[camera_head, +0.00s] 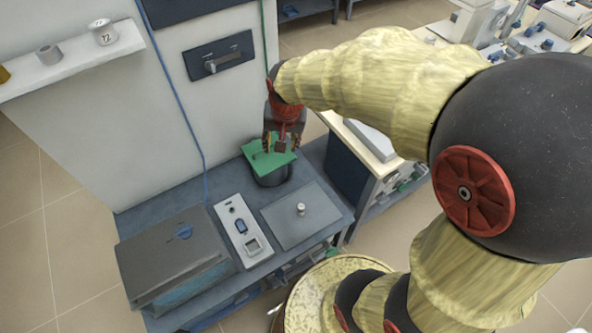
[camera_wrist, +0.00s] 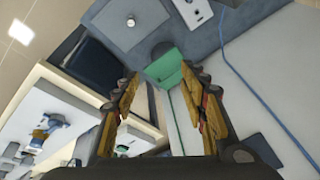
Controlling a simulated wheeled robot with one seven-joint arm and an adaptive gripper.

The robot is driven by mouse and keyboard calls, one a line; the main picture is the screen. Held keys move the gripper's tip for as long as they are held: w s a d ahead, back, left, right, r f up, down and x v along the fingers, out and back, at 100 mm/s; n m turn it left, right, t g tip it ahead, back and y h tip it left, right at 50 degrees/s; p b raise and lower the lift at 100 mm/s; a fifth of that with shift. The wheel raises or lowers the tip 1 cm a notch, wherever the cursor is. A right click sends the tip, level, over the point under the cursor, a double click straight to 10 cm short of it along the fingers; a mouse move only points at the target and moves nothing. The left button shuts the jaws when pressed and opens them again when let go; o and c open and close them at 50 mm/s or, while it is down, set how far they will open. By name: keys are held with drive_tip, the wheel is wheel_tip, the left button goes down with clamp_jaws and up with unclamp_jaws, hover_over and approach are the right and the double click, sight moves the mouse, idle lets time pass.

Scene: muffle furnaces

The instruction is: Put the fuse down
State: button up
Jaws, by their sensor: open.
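My gripper (camera_head: 282,143) points down above a green sheet-like piece (camera_head: 262,160), which rests on a dark round container (camera_head: 273,179) at the back of the grey bench. In the wrist view my gripper (camera_wrist: 163,88) has its two fingers wide apart with nothing held between them, and the green piece (camera_wrist: 166,68) shows beyond the fingertips. A small silver cylinder (camera_head: 300,209) stands upright on a flat grey plate (camera_head: 290,228); it also shows in the wrist view (camera_wrist: 130,22). I cannot tell for sure whether this cylinder is the fuse.
A white device (camera_head: 242,231) with a blue part and a large grey case (camera_head: 172,254) occupy the bench's left. A blue cable (camera_head: 180,90) hangs down the wall. A white shelf (camera_head: 70,62) holds small pots. A pale-topped cabinet (camera_head: 362,150) stands right of the bench.

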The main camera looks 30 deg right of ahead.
drive_tip(key=s+a+r+n+t, duration=0.1)
drive_tip(key=s+a+r+n, duration=0.1)
drive_tip(key=s+r, duration=0.4)
drive_tip(key=s+a+r+n+t, duration=0.1)
drive_tip(key=s+a+r+n, duration=0.2)
drive_tip(key=s+r, duration=0.3)
drive_tip(key=s+n, duration=0.1)
drive_tip(key=s, duration=0.4)
drive_tip(key=shift+s+a+n, duration=0.15)
drive_tip(key=shift+a+n, duration=0.05)
drive_tip(key=shift+n, duration=0.2)
drive_tip(key=shift+a, duration=0.1)
